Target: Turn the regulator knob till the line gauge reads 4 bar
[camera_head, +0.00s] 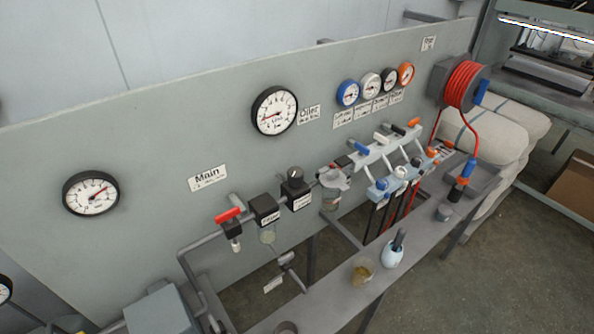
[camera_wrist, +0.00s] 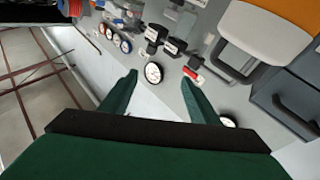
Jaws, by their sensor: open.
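A large black-rimmed gauge (camera_head: 274,111) with a label beside it, apparently the line gauge, is on the grey panel. Its red needle points left and slightly down; the figures are too small to read. A black block with a round knob on top (camera_head: 295,173), apparently the regulator, sits on the pipe below it. In the wrist view my open, empty gripper (camera_wrist: 159,76) has its green fingers apart, with a large gauge (camera_wrist: 153,73) seen between the tips. The black pipe blocks (camera_wrist: 154,34) show beyond. The gripper is not in the head view and touches no knob.
The Main gauge (camera_head: 91,193) is at the left, its needle up-right. A red-handled valve (camera_head: 228,215) and another black block (camera_head: 265,210) share the pipe. Small gauges (camera_head: 372,87), a red hose reel (camera_head: 464,84) and a bench (camera_head: 330,290) with cups are at the right.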

